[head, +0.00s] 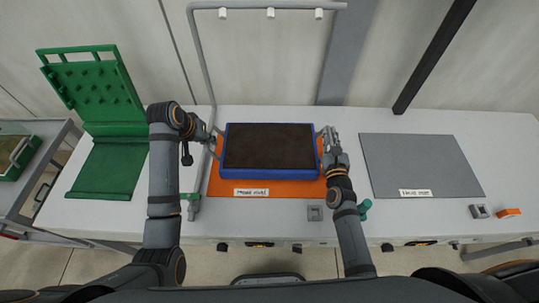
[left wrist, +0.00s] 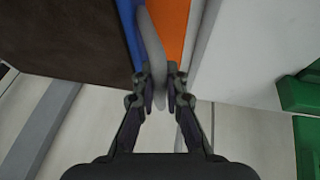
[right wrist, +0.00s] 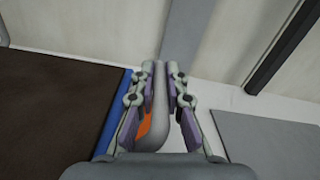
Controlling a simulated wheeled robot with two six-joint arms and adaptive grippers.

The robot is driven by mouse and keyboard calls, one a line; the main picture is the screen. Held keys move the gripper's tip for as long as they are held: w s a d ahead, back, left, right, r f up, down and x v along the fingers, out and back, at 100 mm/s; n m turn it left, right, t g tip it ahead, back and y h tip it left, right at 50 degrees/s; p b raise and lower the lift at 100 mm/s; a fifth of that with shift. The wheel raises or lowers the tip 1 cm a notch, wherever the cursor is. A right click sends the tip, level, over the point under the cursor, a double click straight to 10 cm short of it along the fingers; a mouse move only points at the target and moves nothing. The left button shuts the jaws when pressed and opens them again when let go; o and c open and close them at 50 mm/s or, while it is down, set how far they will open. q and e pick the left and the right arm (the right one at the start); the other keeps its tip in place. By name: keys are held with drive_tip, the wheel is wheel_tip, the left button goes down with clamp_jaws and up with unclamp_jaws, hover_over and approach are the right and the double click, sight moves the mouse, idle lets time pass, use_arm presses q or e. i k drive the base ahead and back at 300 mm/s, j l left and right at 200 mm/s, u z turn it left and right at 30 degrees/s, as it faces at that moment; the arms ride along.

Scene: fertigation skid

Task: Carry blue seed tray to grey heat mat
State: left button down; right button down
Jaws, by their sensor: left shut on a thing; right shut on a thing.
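The blue seed tray (head: 270,173), filled with dark soil, is level over an orange mat (head: 292,188) in the middle of the bench; I cannot tell whether it rests on the mat or is just above it. My left gripper (head: 214,141) is shut on the tray's grey left handle, which shows in the left wrist view (left wrist: 153,50). My right gripper (head: 327,137) is shut on the grey right handle, seen between the fingers in the right wrist view (right wrist: 158,115). The grey heat mat (head: 420,160) lies flat and bare to the right.
A grey overhead pipe (head: 206,65) with nozzles rises behind the tray. A green press-like frame (head: 105,150) stands at left. A small grey block (head: 479,211) and an orange piece (head: 508,212) lie at front right. Bench between the mats is mostly clear.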

sight(419, 163)
drive_tip(key=k, duration=1.25)
drive_tip(key=z, duration=1.2)
drive_tip(key=i+j+z, duration=0.3)
drive_tip(key=i, duration=0.15)
drive_tip(key=i+j, duration=0.4)
drive_tip(key=i, duration=0.2)
drive_tip(key=i+j, duration=0.45)
drive_tip(key=i, duration=0.2)
